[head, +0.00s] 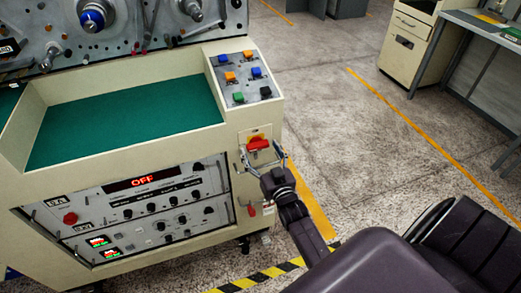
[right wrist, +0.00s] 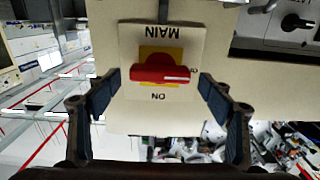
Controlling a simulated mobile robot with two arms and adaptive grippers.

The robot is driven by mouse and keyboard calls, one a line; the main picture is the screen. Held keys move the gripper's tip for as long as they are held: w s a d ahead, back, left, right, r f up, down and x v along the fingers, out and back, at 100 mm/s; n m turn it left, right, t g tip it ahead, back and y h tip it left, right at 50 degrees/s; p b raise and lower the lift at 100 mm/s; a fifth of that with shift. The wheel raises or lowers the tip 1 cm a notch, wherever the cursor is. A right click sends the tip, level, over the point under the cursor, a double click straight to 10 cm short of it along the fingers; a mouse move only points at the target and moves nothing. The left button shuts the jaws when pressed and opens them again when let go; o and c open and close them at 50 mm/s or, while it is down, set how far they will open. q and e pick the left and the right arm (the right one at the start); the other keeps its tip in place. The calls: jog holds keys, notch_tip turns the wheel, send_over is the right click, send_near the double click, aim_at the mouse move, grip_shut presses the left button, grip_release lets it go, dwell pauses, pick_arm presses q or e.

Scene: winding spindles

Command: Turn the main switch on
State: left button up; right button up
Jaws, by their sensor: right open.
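The main switch (head: 257,143) is a red rotary handle on a yellow plate (right wrist: 175,50), on the right end of the cream machine's front. In the right wrist view the red handle (right wrist: 160,74) lies level, its white mark toward the right, where a partly hidden label sits. "MAIN" and "ON" (right wrist: 158,97) read upside down above and below it. My right gripper (head: 264,156) is open in front of the switch. In the right wrist view its fingers (right wrist: 158,82) stand on both sides of the handle, apart from it. My left gripper is not in view.
The machine's display (head: 142,182) reads OFF. A panel of coloured buttons (head: 242,78) sits above the switch, and a small red part (head: 251,209) below it. A green tray surface (head: 125,120) is at left. The floor to the right is open, up to a cabinet (head: 408,45) and desk.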

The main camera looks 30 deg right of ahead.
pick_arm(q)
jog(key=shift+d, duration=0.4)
pick_arm(e)
jog(key=shift+w, duration=0.1)
jog(key=c, duration=1.2)
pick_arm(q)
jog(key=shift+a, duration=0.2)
pick_arm(e)
jog(key=shift+o, duration=0.2)
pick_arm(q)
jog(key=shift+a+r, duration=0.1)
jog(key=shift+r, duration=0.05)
pick_arm(e)
jog(key=shift+m, duration=0.3)
jog(key=shift+d+m+p, duration=0.1)
jog(key=shift+m+p, duration=0.25)
jog(key=shift+m, duration=0.55)
jog(key=m, duration=0.9)
jog(key=shift+d+f+m, duration=0.15)
jog(key=shift+f+m, duration=0.05)
jog(key=shift+m, duration=0.2)
pick_arm(q)
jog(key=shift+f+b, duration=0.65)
jog(key=shift+b, duration=0.2)
pick_arm(e)
jog(key=m, duration=0.5)
jog(key=shift+f+m, duration=0.1)
jog(key=shift+m, duration=0.2)
